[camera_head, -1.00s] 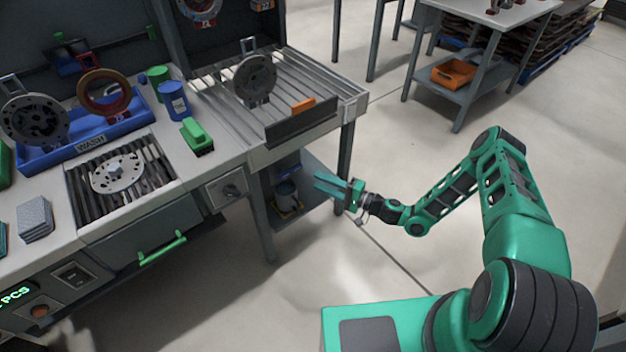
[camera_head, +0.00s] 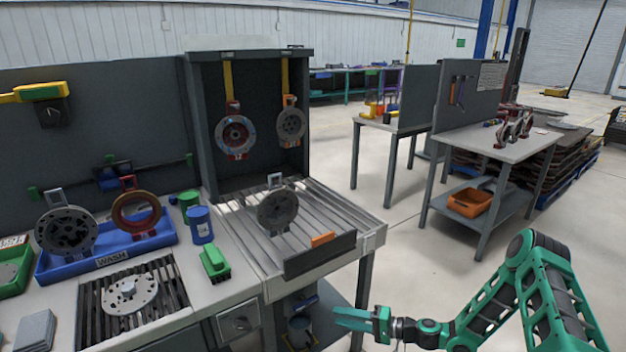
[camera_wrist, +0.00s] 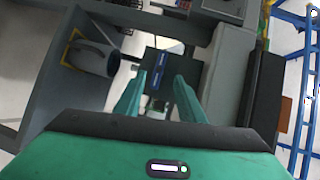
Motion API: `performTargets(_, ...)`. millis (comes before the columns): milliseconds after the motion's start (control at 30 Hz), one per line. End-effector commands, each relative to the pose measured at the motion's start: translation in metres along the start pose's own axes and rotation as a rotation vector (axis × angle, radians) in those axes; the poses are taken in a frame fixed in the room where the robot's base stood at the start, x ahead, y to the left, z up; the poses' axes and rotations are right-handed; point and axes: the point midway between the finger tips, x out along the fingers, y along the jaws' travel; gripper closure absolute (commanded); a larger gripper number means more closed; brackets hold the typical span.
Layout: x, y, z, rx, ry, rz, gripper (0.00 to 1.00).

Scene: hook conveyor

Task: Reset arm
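My gripper (camera_head: 350,318) is in front of the workbench's right end, below the level of the bench top, with my arm reaching in from the lower right. In the wrist view my gripper (camera_wrist: 158,95) shows two green fingers spread apart with nothing between them. Past the fingers are the bench's under-shelf and a grey bucket (camera_wrist: 92,58). The bucket also shows low in the head view (camera_head: 299,330).
A slatted conveyor (camera_head: 325,208) holds an upright grey disc (camera_head: 277,207). The blue WASH tray (camera_head: 75,262), a green brush (camera_head: 214,262) and a blue can (camera_head: 201,225) stand left. Two discs hang in the cabinet. A table with an orange bin (camera_head: 470,203) stands right; open floor lies between.

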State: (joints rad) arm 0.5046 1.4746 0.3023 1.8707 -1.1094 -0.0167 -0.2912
Motion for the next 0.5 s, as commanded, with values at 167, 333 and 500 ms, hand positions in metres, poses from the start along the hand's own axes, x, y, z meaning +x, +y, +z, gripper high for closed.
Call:
performTargets(167,-0.023,-0.018,0.002,-0.081,-0.123,0.137,0.64)
performTargets(333,-0.052,-0.033,0.005,-0.137,-0.221,0.274,0.64)
performTargets(500,-0.087,-0.049,0.006,-0.180,-0.295,0.418,0.64)
